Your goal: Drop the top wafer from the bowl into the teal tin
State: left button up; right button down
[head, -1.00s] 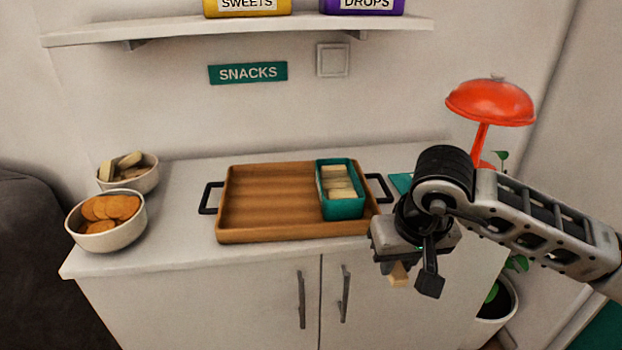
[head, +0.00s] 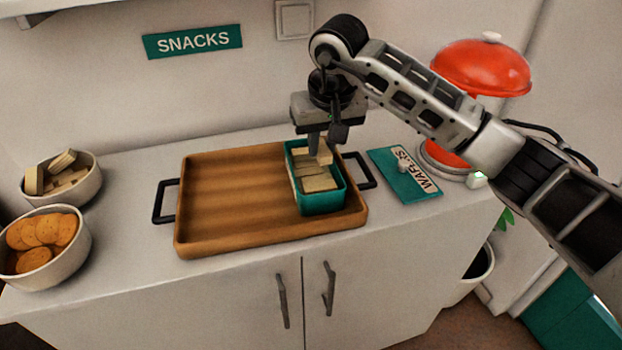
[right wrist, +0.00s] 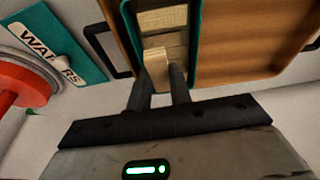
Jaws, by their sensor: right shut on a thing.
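The teal tin (head: 325,202) stands on the right part of the wooden tray and holds several pale wafers (head: 319,183). My right gripper (head: 325,148) points down over the back of the tin. It is shut on a pale wafer (head: 324,157), which also shows between the fingertips (right wrist: 158,82) in the right wrist view (right wrist: 155,62). I cannot tell whether this wafer touches those in the tin. The bowl of wafers (head: 83,199) stands at the back left. My left gripper is not in view.
The wooden tray (head: 235,200) has bare room left of the tin. A bowl of round biscuits (head: 62,268) stands front left. A teal wafers card (head: 405,180) lies right of the tray, before a red-domed stand (head: 478,75).

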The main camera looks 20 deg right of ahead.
jog(key=shift+f+b, duration=0.45)
jog(key=shift+f, duration=0.7)
jog(key=c, duration=1.2)
grip_release()
jog(key=v, duration=1.6)
jog(key=shift+f, duration=0.1)
